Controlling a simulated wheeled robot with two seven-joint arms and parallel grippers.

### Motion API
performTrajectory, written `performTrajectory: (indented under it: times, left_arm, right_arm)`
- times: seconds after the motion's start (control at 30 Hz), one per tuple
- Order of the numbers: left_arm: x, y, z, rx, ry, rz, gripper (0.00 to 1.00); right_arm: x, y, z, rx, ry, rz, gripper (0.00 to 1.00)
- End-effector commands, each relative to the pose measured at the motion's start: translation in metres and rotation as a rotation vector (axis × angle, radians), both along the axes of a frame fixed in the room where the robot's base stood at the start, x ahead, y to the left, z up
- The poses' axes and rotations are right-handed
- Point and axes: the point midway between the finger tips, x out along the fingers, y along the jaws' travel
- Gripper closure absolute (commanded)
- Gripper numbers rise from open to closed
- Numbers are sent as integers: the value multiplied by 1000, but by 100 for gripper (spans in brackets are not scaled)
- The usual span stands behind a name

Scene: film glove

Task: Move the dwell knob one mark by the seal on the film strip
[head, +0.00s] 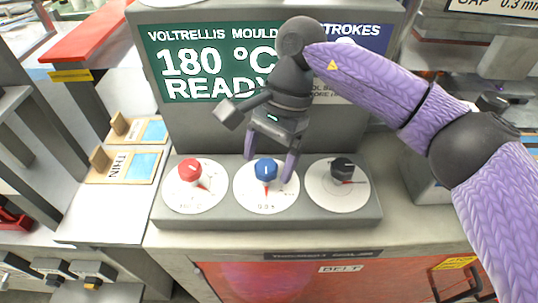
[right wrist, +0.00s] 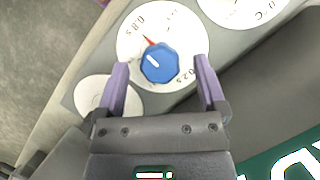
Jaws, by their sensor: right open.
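The blue knob (head: 265,169) sits on the middle white dial (head: 252,202) of the grey control panel; this dial is marked in seconds. In the right wrist view the blue knob (right wrist: 158,66) has a white line, and a red pointer (right wrist: 149,41) shows beside it near the 0.8 s print. My right gripper (head: 270,168) is open, with its two purple fingers on either side of the blue knob and gaps between. My left gripper is not in view. Sample boards with blue film pieces (head: 145,165) lie at the left, one marked THIN; I cannot make out a seal.
A red knob (head: 189,170) and a black knob (head: 342,168) stand on dials left and right of the blue one. The green screen (head: 205,72) behind reads 180 °C READY, partly covered by my arm. A red panel (head: 290,284) labelled BELT is below.

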Motion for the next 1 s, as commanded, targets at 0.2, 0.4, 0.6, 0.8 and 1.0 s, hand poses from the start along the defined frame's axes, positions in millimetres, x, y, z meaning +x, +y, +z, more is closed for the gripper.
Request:
performTrajectory:
  times: [0.2,0.4,0.6,0.8,1.0]
  left_arm:
    - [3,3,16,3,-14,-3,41]
    - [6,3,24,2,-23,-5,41]
    - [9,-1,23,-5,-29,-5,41]
    - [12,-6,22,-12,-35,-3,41]
    - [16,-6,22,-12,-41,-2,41]
  right_arm:
    - [0,0,57,1,-7,0,10]
    - [0,0,92,0,-4,0,10]
    - [0,0,96,1,-1,0,10]
    - [0,0,95,0,-1,0,10]
    - [0,0,95,0,-1,0,10]
